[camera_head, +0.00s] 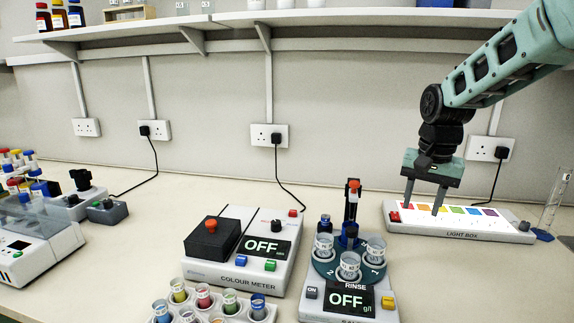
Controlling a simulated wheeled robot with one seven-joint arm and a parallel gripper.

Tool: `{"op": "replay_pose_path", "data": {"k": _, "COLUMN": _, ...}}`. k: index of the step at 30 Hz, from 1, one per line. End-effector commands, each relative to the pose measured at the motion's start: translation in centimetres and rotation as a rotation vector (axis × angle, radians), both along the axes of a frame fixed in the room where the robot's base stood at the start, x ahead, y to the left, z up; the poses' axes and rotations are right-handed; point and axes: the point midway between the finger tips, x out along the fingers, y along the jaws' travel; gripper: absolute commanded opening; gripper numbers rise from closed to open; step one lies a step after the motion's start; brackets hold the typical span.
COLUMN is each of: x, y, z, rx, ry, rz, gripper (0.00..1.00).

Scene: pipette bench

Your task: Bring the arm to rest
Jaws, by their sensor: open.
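My gripper (424,200) hangs from my green arm at the right of the head view. Its two dark fingers point down and stand apart, with nothing between them. The fingers show in front of the light box (462,236), a long white unit with coloured patches on top. I cannot tell whether the fingertips touch it or hover over it.
A colour meter (222,277) and a rinse unit (350,299) with clear cups both read OFF. A rack of coloured vials (204,301) stands in front. A glass cylinder (552,203) stands far right. A shelf (290,17) runs above. Bare bench shows at centre back.

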Motion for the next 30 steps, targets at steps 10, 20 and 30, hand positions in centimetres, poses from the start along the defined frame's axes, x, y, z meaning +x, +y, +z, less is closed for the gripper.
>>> {"op": "replay_pose_path", "data": {"k": 10, "x": -19.6, "y": 15.5, "z": -2.6, "rx": 0.045, "ry": 0.028, "rz": 0.76, "gripper": 0.44}}
{"op": "replay_pose_path", "data": {"k": 20, "x": -31.8, "y": 16.3, "z": -5.6, "rx": -0.014, "ry": 0.041, "rz": 1.192, "gripper": 0.44}}
{"op": "replay_pose_path", "data": {"k": 30, "x": -32.3, "y": 16.2, "z": -5.8, "rx": -0.017, "ry": 0.043, "rz": 1.211, "gripper": 0.44}}
